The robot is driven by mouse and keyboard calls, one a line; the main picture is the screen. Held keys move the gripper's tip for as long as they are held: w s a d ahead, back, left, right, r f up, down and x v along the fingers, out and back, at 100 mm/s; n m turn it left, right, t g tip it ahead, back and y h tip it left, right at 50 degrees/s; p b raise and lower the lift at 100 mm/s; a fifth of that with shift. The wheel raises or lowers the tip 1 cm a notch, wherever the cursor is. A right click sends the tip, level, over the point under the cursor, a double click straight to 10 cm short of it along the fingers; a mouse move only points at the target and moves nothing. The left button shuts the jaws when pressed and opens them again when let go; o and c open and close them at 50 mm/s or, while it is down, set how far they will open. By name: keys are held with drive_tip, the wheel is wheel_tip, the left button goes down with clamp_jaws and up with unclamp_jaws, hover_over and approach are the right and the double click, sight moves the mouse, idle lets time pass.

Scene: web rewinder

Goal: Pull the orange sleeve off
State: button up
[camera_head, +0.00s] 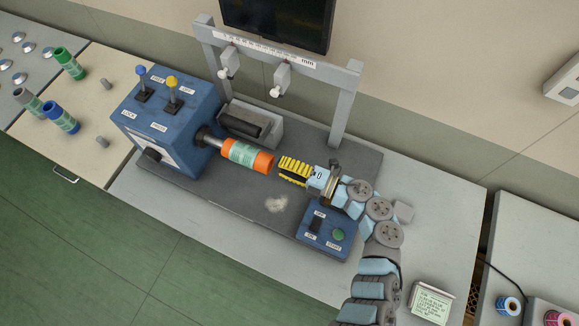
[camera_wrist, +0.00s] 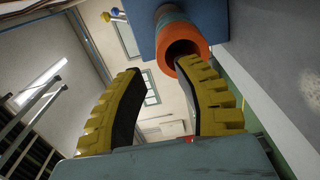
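The orange sleeve (camera_head: 262,162) sits on the spindle at the right side of the blue machine (camera_head: 172,125), lying sideways, with a pale green printed label around its middle. In the wrist view its open orange end (camera_wrist: 184,45) faces me at the upper right, beyond the right finger. My gripper (camera_head: 284,169) has yellow ribbed fingers and is just right of the sleeve's free end, apart from it. In the wrist view my gripper (camera_wrist: 160,98) is open, with nothing between its fingers.
A grey frame with a ruler bar (camera_head: 285,52) stands behind the sleeve. A blue control box (camera_head: 327,232) with a green button sits below my gripper. Levers (camera_head: 172,90) top the machine.

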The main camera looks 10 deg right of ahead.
sight(270, 160)
drive_tip(key=shift+p+x, duration=0.35)
drive_tip(key=shift+x, duration=2)
clamp_jaws()
drive_tip(key=shift+r, duration=0.2)
drive_tip(key=shift+d, duration=0.1)
